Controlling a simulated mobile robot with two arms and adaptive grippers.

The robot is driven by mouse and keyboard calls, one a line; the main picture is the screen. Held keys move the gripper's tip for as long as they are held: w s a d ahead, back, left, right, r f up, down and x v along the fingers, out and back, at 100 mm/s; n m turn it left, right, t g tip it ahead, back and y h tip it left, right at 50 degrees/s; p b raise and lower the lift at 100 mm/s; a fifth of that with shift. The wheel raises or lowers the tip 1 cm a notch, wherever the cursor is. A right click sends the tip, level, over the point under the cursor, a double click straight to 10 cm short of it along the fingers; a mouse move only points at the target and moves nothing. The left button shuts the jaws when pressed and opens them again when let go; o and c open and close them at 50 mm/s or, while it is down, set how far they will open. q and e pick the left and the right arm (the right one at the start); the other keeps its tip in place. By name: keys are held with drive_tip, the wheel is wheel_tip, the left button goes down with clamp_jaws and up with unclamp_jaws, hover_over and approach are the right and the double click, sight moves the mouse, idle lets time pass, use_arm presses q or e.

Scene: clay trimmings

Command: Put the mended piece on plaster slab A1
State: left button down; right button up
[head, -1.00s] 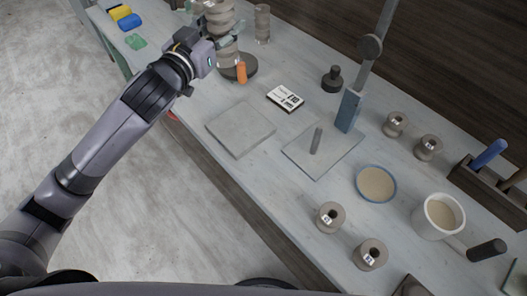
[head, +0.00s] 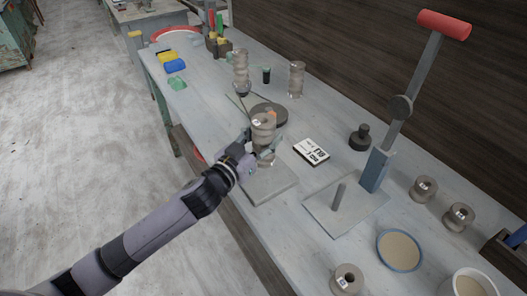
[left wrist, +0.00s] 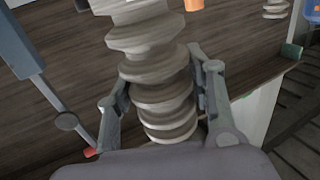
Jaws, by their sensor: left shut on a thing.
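My left gripper (head: 258,153) is shut on a ribbed, beige-grey clay piece (head: 264,127), which stands roughly upright in its grip. In the left wrist view the stacked rings of the piece (left wrist: 160,95) sit between the two fingers (left wrist: 163,95). In the head view the piece is at the back edge of a flat grey slab (head: 268,188). I cannot tell whether its base touches the slab, since the gripper hides it. No label is legible on the slab. My right gripper is not in view.
A dark round disc (head: 268,114) lies behind the piece. Other ribbed columns (head: 241,72) (head: 296,79) stand farther back. A white card (head: 311,151) lies right of the slab. A plate with a peg (head: 318,215) and a tall lever press (head: 375,170) stand farther right.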

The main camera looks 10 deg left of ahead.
use_arm(q)
drive_tip(key=shift+f+b, duration=0.3)
drive_tip(key=shift+f, duration=2)
drive_tip(key=shift+f, duration=0.2)
drive_tip(key=c, duration=1.1)
unclamp_jaws()
drive_tip(key=o, duration=0.3)
drive_tip(key=shift+o, duration=0.2)
